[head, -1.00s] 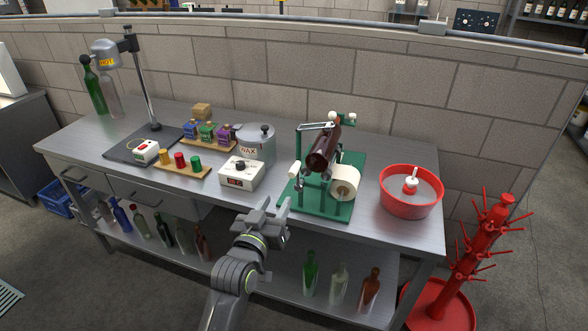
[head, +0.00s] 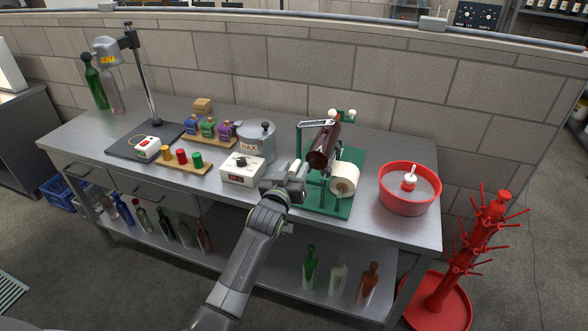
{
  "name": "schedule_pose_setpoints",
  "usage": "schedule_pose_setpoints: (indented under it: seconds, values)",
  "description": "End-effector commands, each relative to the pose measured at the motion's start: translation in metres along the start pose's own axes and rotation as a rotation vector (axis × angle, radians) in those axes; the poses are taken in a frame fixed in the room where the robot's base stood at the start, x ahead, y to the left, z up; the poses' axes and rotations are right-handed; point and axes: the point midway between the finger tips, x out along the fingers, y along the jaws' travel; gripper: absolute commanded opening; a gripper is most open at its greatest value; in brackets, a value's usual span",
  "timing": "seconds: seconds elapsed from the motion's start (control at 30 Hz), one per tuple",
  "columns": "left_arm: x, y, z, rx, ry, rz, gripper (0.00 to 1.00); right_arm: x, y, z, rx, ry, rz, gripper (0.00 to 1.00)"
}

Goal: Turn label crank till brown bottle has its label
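The brown bottle (head: 322,152) lies tilted on the green labelling machine (head: 338,208), its near end toward me. No label shows on the part of it that I can see. A white label roll (head: 346,178) sits on the machine's near right side. The crank is on the machine's left side; its cream handle (head: 294,166) shows just behind my gripper, and the rest is largely hidden. My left gripper (head: 299,182) is at the crank, its fingers close to the handle. I cannot tell whether they are closed on it. My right gripper is out of view.
The white heater box (head: 242,170) and wax pot (head: 257,142) stand close left of my gripper. A red basin (head: 409,190) is right of the machine. Bottles stand on the lower shelf, and a red drying rack (head: 462,250) is on the floor at right.

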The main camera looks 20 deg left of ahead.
Motion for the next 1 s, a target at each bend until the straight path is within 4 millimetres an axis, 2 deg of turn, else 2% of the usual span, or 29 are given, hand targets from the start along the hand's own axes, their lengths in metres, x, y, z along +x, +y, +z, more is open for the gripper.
schedule_pose_setpoints:
  seconds: [0.3, 0.6, 0.63, 1.0]
  values:
    - [0.0020, -0.0003, 0.0003, 0.000, 0.000, 0.000, 0.39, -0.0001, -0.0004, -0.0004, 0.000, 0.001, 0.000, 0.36]
    - [0.0018, -0.0003, 0.0003, 0.000, -0.001, 0.000, 0.01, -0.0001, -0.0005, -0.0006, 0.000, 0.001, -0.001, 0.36]
    - [0.0018, -0.0003, 0.0003, 0.000, -0.001, 0.000, 0.00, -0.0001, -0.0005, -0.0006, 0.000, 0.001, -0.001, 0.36]
    - [0.0051, 0.0000, 0.0016, 0.016, -0.001, -0.001, 0.00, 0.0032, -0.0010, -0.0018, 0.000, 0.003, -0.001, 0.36]
